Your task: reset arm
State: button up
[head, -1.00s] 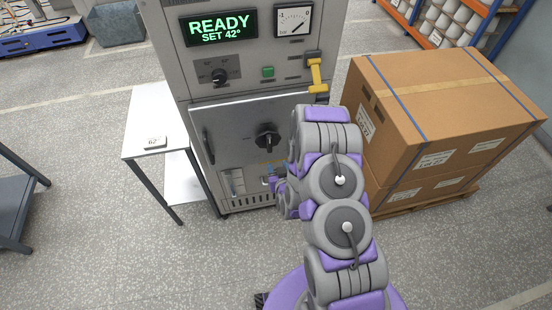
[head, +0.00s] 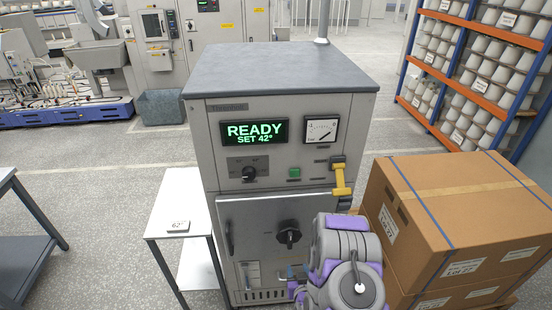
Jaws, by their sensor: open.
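My arm rises from the bottom edge in the head view, in front of the grey machine (head: 222,160). It is bent, with its upper joints at the machine's lower right. My gripper (head: 292,288) shows small and partly hidden to the left of the arm, low in front of the machine's lower front. Its jaws are open, and I see nothing held in them. The machine's display reads READY, SET 42°. The machine's door (head: 255,225) has a dark knob (head: 288,236) and looks shut.
A white side table (head: 165,208) with a small tag reading 62° (head: 178,226) stands left of the machine. Strapped cardboard boxes (head: 460,215) sit close on the right. A rack of bobbins (head: 480,65) stands behind them. Floor at the left is clear, beside a dark table (head: 30,245).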

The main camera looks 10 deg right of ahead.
jog(key=shift+w, duration=0.1)
jog(key=s+r+n+g+b, duration=0.1)
jog(key=s+r+g+b, duration=0.8)
jog(key=r, duration=0.3)
jog(key=s+r+g+b, duration=0.2)
jog(key=s+r, duration=0.3)
jog(key=s, duration=0.8)
jog(key=s+r+m+g+b, duration=0.1)
jog(key=s+r+g+b, duration=0.2)
jog(key=s, duration=1.1)
notch_tip(320, 180, up, 2)
jog(key=shift+s+d+r+g, duration=0.15)
jog(key=shift+d+g, duration=0.2)
jog(key=shift+g, duration=0.25)
